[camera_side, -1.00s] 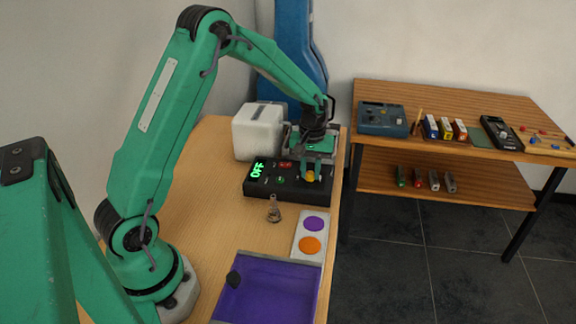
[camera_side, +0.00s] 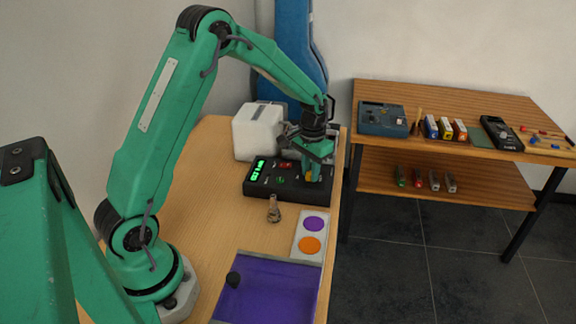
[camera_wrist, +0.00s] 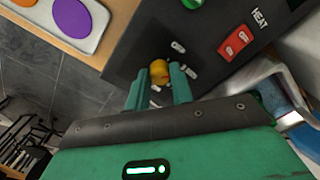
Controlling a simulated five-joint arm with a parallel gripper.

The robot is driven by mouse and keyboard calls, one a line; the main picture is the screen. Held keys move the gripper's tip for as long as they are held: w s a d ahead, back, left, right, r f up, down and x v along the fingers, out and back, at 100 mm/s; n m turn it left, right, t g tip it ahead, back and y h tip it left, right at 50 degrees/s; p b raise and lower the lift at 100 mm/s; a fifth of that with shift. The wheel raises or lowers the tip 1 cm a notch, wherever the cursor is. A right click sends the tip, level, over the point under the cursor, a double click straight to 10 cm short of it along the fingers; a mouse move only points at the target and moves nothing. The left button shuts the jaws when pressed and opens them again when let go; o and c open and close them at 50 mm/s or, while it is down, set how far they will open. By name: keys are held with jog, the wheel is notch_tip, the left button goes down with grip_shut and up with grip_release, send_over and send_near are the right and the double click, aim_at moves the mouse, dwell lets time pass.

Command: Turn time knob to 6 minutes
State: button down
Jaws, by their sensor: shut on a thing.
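The black instrument box (camera_side: 262,191) lies on the wooden table, with a lit green display (camera_side: 258,169) at its left; I cannot read its characters for sure. The yellow-orange time knob (camera_wrist: 159,71) stands on the box's right part, and a little of it shows in the side view (camera_side: 308,177). My gripper (camera_side: 313,175) points down over it, twisted about its vertical axis. In the wrist view my gripper (camera_wrist: 159,80) has its two green fingers on either side of the knob, shut on it. Pale marks surround the knob. The fingers partly hide it in the side view.
A red HEAT switch (camera_wrist: 236,42) and a green button (camera_side: 280,180) are on the same panel. A white block (camera_side: 257,132) stands behind. A small flask (camera_side: 273,209), a card with coloured discs (camera_side: 301,246) and a purple tray (camera_side: 265,292) lie in front.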

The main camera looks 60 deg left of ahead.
jog(key=m, duration=0.7)
jog(key=shift+r, duration=0.1)
jog(key=m, duration=0.7)
dwell(0.4)
jog(key=c, duration=1.2)
grip_release()
jog(key=shift+r, duration=3.9)
